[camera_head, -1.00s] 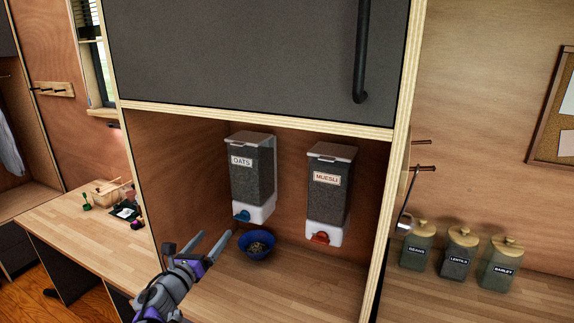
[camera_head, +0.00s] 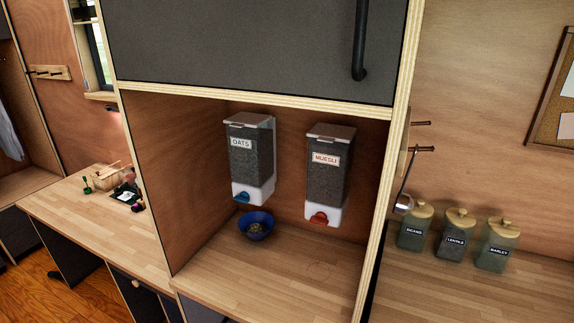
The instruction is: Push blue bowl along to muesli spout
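The blue bowl (camera_head: 243,233) stands upright on the wooden counter inside the open cubby, just below and in front of the oats dispenser (camera_head: 250,160). The oats dispenser has a blue spout (camera_head: 241,197). The muesli dispenser (camera_head: 327,172) hangs to its right and has a red-orange spout (camera_head: 319,218). The counter below the muesli spout is empty. Neither of my grippers is in view.
The cubby counter (camera_head: 270,275) is clear between the bowl and the right wooden panel (camera_head: 384,180). A dark cabinet door (camera_head: 240,45) closes off the space above. Jars for beans (camera_head: 415,229), lentils (camera_head: 456,236) and barley (camera_head: 497,247) stand outside at right.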

